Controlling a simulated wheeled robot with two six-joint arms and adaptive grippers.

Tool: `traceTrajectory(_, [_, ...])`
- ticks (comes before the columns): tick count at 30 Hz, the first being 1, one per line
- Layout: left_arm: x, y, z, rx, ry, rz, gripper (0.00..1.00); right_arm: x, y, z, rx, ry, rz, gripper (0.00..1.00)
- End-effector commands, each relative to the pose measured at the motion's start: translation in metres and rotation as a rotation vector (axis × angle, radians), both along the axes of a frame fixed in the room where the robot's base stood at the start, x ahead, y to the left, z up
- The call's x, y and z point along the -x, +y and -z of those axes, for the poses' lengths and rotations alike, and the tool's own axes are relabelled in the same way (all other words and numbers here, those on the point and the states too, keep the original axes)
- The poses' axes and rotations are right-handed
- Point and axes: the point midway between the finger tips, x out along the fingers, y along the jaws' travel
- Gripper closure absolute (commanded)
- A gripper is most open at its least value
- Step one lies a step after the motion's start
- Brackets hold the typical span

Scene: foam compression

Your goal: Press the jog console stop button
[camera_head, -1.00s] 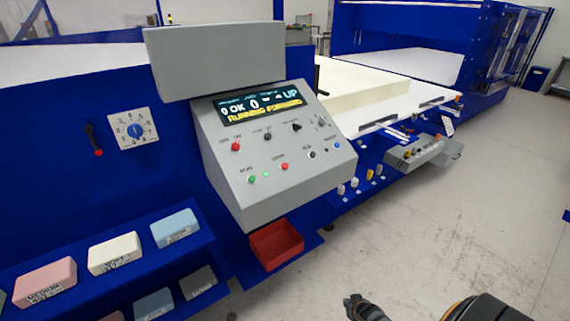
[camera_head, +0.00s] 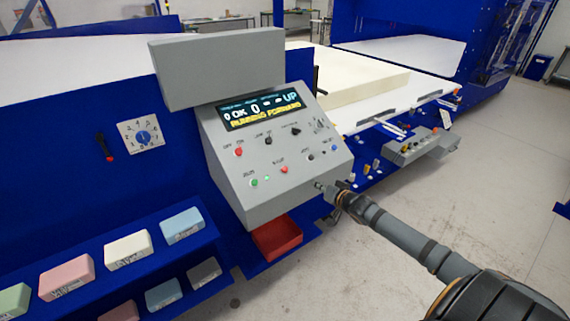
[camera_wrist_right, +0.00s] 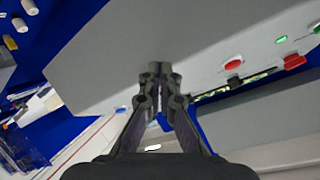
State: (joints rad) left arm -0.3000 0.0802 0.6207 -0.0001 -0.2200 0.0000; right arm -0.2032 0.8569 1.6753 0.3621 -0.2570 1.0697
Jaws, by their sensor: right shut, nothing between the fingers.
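A grey sloped console (camera_head: 282,206) carries a lit display (camera_head: 259,109) reading "RUNNING FORWARD". A red button (camera_head: 284,169) sits on its lower row and another red button (camera_head: 239,152) at its upper left; their labels are too small to read surely. A red button (camera_wrist_right: 294,61) also shows at the right of the right wrist view. My right gripper (camera_head: 321,186) is at the console's lower right corner, right of the lower red button and apart from it. Its fingers (camera_wrist_right: 160,70) are shut and empty, in front of the grey panel. Contact with the panel cannot be told. My left gripper is out of view.
A green button (camera_head: 254,183) and several other knobs share the console. A smaller grey control box (camera_head: 425,146) stands to the right. Several foam blocks lie on blue shelves at lower left. Open floor lies at right.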

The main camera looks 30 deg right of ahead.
Motion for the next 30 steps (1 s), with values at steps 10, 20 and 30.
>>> traceTrajectory(10, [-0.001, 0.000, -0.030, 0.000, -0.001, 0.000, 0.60, -0.017, 0.061, -0.129, -0.142, -0.113, -0.115, 1.00])
traceTrajectory(20, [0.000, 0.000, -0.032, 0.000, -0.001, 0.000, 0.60, -0.017, 0.076, -0.149, -0.176, -0.128, -0.144, 1.00])
traceTrajectory(30, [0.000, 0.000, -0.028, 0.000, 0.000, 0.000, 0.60, -0.017, 0.076, -0.144, -0.175, -0.128, -0.143, 1.00])
